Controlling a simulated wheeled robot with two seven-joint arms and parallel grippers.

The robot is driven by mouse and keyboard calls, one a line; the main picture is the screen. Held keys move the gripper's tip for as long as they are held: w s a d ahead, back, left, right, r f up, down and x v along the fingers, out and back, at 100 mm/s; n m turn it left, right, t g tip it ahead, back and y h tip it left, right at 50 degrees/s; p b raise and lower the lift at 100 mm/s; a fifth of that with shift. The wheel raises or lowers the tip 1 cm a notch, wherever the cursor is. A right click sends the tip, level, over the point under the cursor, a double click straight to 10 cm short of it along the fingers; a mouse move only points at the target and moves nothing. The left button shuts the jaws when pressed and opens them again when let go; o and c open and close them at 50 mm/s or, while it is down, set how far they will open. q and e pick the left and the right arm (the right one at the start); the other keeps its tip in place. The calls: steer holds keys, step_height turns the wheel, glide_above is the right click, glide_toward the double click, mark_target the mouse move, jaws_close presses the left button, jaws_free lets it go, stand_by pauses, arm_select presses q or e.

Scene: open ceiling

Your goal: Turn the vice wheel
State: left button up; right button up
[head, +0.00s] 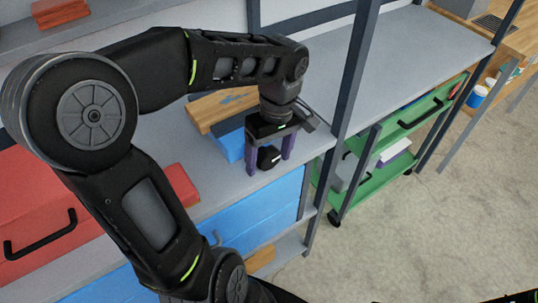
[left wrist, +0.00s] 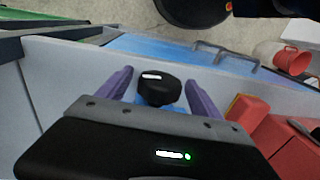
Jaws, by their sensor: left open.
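The vice wheel, a dark rounded knob (head: 268,157), sits at the front of the blue vice (head: 232,144) on the grey shelf. My left gripper (head: 270,166) points down over the shelf with its two purple fingers open, one on each side of the wheel. In the left wrist view the wheel (left wrist: 158,90) lies between the open fingers (left wrist: 160,84), with a gap visible on both sides. The blue vice body (left wrist: 165,109) is mostly hidden behind the gripper's housing. My right gripper is not in view.
A wooden board (head: 222,108) lies behind the vice. A red box (head: 181,184) lies to the left on the shelf. A dark blue upright post (head: 354,70) stands to the right, with a green drawer cart (head: 400,135) beyond it. The shelf surface right of the vice is clear.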

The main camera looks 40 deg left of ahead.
mark_target(271, 150)
arm_select(q)
steer(key=r, duration=0.2)
steer(key=r+p, duration=0.1)
steer(key=r, duration=0.2)
steer(key=w+r, duration=0.1)
steer(key=r, duration=0.1)
steer(key=shift+d+r+p, duration=0.15)
steer(key=shift+r+p, duration=0.2)
steer(key=shift+r, duration=0.05)
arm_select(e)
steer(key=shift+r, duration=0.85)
arm_select(q)
steer(key=shift+f, duration=0.15)
